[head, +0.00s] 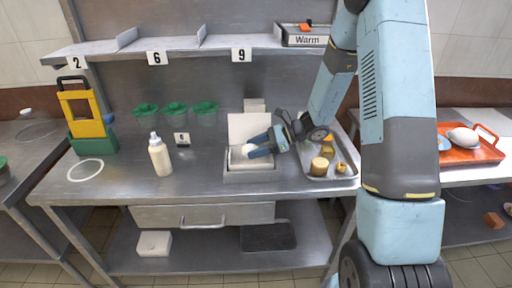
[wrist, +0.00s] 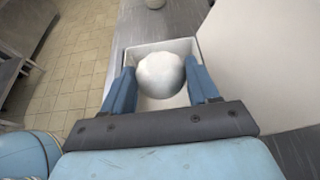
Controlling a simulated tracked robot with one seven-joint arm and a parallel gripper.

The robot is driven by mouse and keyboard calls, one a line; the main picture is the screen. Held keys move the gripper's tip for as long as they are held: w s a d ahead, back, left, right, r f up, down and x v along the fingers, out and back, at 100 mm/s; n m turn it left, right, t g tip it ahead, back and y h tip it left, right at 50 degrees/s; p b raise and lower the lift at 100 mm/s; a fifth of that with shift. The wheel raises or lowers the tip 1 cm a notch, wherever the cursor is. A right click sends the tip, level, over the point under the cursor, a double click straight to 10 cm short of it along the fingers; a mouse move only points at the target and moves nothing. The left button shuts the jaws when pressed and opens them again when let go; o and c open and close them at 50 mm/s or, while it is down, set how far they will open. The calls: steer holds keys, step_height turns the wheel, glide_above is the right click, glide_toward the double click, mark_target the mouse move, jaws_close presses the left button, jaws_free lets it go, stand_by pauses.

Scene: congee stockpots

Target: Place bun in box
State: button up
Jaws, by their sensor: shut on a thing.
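The bun is a round white ball (wrist: 161,74) between the two blue fingers of my gripper (wrist: 162,88) in the wrist view. My gripper is shut on it. In the head view my gripper (head: 256,149) is over the box, with the bun (head: 247,149) partly hidden by the fingers. The box is a pale open-topped container (head: 237,166) with a raised white lid behind it, on the steel counter. In the wrist view the box rim (wrist: 131,55) surrounds the bun on the far side. I cannot tell whether the bun touches the box floor.
A steel tray (head: 310,174) with yellow and brown pieces lies right of the box. A cream bottle (head: 160,156) and several green-topped containers (head: 175,108) stand to the left. An orange tray (head: 473,153) is on the far right table.

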steer(key=shift+f, duration=0.5)
steer(key=o, duration=1)
steer(key=shift+o, duration=0.2)
steer(key=shift+r, duration=0.55)
steer(key=v, duration=1.2)
steer(key=s+d+r+n+t+h, duration=0.2)
steer(key=s+r+n+h, duration=0.4)
steer(key=s+r+n, duration=0.3)
steer(key=s+d+r+n+t+h, duration=0.3)
steer(key=s+r+n+h, duration=0.4)
steer(key=s+r, duration=0.5)
steer(key=shift+s+d+r+n, duration=0.2)
steer(key=shift+s+d+n, duration=0.6)
steer(key=shift+s, duration=1.8)
